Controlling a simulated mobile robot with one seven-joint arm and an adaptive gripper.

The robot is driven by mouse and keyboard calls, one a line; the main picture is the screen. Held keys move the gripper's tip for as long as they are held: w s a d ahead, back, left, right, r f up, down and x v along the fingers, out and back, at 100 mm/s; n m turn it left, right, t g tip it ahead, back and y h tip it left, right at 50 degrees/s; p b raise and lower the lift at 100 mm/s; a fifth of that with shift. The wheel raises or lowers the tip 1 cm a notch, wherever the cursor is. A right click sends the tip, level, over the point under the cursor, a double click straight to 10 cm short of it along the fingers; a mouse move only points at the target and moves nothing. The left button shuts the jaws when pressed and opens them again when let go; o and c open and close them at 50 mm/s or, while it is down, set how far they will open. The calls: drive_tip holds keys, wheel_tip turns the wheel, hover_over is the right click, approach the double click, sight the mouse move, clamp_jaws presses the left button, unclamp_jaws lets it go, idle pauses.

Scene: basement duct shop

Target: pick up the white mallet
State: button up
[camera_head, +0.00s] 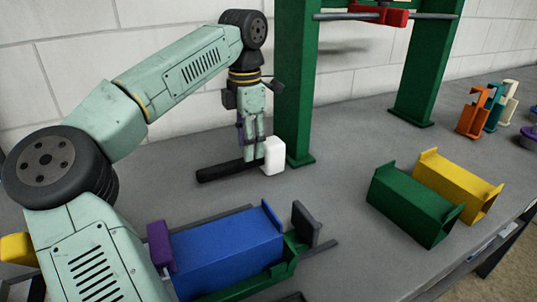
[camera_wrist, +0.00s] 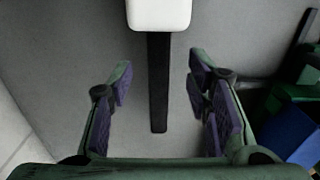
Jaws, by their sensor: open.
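The white mallet lies on the grey bench, with a white block head (camera_head: 273,155) and a black handle (camera_head: 218,171) pointing left in the head view. In the wrist view its white head (camera_wrist: 159,14) is at the top edge, partly cut off, and its black handle (camera_wrist: 158,85) runs down the middle. My gripper (camera_head: 254,158) is above the mallet, pointing down. In the wrist view my gripper (camera_wrist: 160,88) is open, with one purple-padded finger on each side of the handle and a gap to both. Whether the fingertips reach the handle's height I cannot tell.
A green press frame (camera_head: 297,90) stands just right of the mallet's head. A blue duct piece (camera_head: 226,250) lies in a green fixture in front. Green (camera_head: 412,205) and yellow (camera_head: 458,185) duct pieces lie to the right. Several coloured clamps (camera_head: 473,115) stand at far right.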

sight(251, 163)
drive_tip(key=shift+w+d+f+p, duration=0.15)
drive_tip(key=shift+f+p, duration=0.25)
drive_tip(key=shift+f, duration=1.2)
drive_tip(key=shift+w+d+f+p, duration=0.15)
drive_tip(key=shift+f+p, duration=0.2)
drive_tip(key=shift+f, duration=1.2)
drive_tip(key=shift+s, duration=0.1)
drive_tip(key=shift+c, duration=0.2)
clamp_jaws()
